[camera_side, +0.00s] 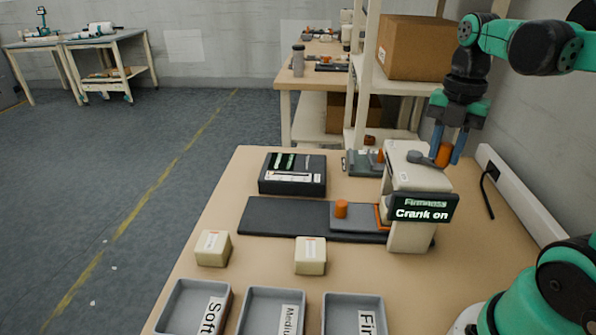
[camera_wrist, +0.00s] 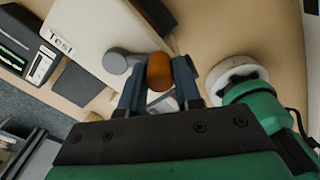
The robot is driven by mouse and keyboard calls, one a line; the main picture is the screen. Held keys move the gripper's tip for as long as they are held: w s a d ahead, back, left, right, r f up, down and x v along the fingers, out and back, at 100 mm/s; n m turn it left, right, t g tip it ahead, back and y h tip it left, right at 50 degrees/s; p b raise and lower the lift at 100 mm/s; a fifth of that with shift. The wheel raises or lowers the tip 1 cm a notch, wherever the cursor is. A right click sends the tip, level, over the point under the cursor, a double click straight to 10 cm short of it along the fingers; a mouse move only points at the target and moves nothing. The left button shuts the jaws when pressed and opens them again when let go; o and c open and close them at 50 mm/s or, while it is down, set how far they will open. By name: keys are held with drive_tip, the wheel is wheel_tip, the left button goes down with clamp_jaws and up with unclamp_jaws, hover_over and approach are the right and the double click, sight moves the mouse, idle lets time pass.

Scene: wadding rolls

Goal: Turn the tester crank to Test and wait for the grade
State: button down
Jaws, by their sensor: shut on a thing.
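The cream tester (camera_side: 407,232) stands at the right of the bench. Its dark display (camera_side: 423,208) reads "Firmness" and "Crank on". The crank's grey hub (camera_side: 416,157) is on top, with an orange knob (camera_side: 443,155) at its end. My gripper (camera_side: 447,150) is shut on the orange knob from above. In the wrist view the knob (camera_wrist: 160,72) sits between my blue fingers (camera_wrist: 159,85), and the grey hub (camera_wrist: 116,61) is to its left. A "Test" label (camera_wrist: 61,43) lies on the tester's top, away from the knob.
Two cream blocks (camera_side: 213,248) (camera_side: 311,256) lie on the bench. Trays marked Soft (camera_side: 183,323), Medium (camera_side: 262,327) and Firm (camera_side: 342,329) line the front. A grey slide with an orange knob (camera_side: 341,209) sits on a dark rail (camera_side: 270,217). A black box (camera_side: 292,186) stands behind.

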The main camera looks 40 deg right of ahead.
drive_tip(key=shift+a, duration=0.6)
drive_tip(key=shift+w+a, duration=0.3)
drive_tip(key=shift+a, duration=0.3)
drive_tip(key=shift+w+a, duration=0.3)
drive_tip(key=shift+a, duration=0.3)
drive_tip(key=shift+w+a, duration=0.35)
drive_tip(key=shift+w, duration=0.25)
drive_tip(key=shift+w+a, duration=0.3)
drive_tip(key=shift+w, duration=0.3)
